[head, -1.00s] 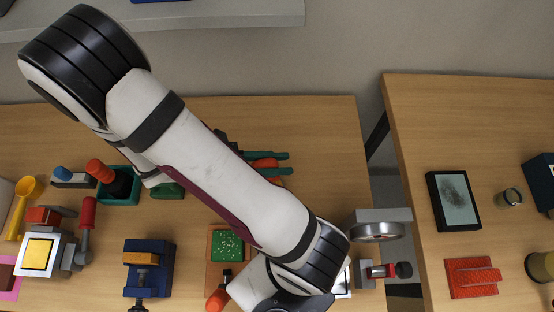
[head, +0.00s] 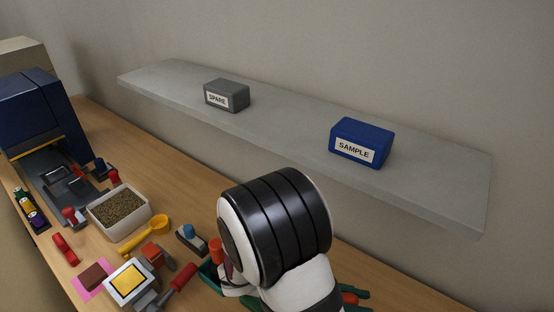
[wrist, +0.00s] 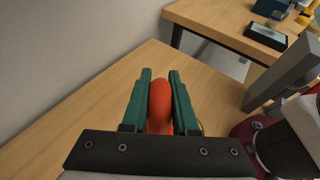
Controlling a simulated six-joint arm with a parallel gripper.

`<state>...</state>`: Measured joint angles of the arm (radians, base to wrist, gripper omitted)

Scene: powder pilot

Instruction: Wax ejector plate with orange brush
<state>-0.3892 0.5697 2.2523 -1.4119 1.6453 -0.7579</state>
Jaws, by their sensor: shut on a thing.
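My gripper (wrist: 160,100) has green fingers shut on the orange brush (wrist: 160,108). In the wrist view only its rounded orange handle shows between the fingers; its bristles are hidden. In the head view a little of the green fingers and orange handle shows at the bottom edge, beside my arm. I cannot pick out the ejector plate for certain in the current views.
A teal holder (head: 207,276) with an orange-topped tool stands left of my arm. A yellow-topped white block (head: 129,282), yellow scoop (head: 146,236) and granule tray (head: 119,211) are further left. A shelf (head: 280,120) carries SPARE and SAMPLE boxes. Wood lies bare beneath my gripper.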

